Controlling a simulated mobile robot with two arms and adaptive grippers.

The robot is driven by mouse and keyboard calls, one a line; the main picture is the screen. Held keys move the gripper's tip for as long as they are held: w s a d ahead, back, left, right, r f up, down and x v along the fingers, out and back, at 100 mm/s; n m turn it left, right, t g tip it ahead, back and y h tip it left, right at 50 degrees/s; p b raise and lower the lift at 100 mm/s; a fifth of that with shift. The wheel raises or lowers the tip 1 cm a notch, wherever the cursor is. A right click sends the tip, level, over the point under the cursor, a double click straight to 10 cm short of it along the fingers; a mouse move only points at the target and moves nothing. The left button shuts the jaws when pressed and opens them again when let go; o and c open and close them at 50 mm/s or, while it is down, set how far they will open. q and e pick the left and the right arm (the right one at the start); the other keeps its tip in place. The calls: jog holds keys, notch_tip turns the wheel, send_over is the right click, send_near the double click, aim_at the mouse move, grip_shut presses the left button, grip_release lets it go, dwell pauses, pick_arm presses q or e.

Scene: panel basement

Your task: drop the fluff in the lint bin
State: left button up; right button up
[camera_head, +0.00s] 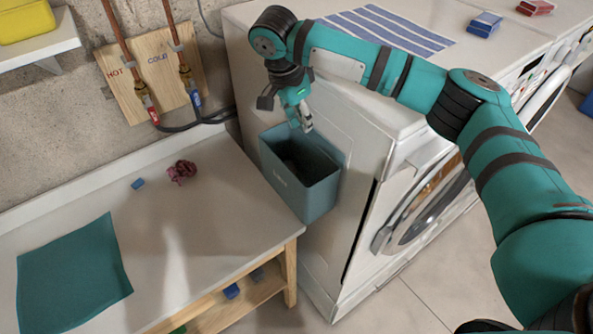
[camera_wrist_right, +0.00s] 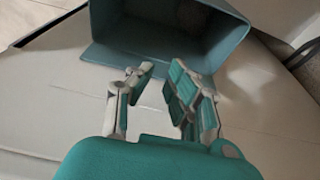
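The lint bin (camera_head: 312,190) is a grey-teal open-topped box on the side of the white washer. It also shows in the right wrist view (camera_wrist_right: 232,45), with a shadowed inside. A crumpled dark-pink clump (camera_head: 181,171), which looks like the fluff, lies on the bench near the wall. My right gripper (camera_head: 301,121) is above the bin's back rim, pointing down. In the right wrist view its fingers (camera_wrist_right: 158,85) are apart, with nothing visible between them. The bin's floor is too dark to make out. My left gripper is not in view.
The white bench (camera_head: 225,215) holds a small blue block (camera_head: 138,184) and a teal cloth (camera_head: 75,272). Hot and cold pipes on a wooden board (camera_head: 151,82) are on the wall. A striped cloth (camera_head: 385,30) and small boxes (camera_head: 484,23) lie on the machines.

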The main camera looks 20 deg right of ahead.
jog(key=shift+o, duration=0.3)
jog(key=v, duration=1.2)
jog(key=shift+s+f, duration=0.1)
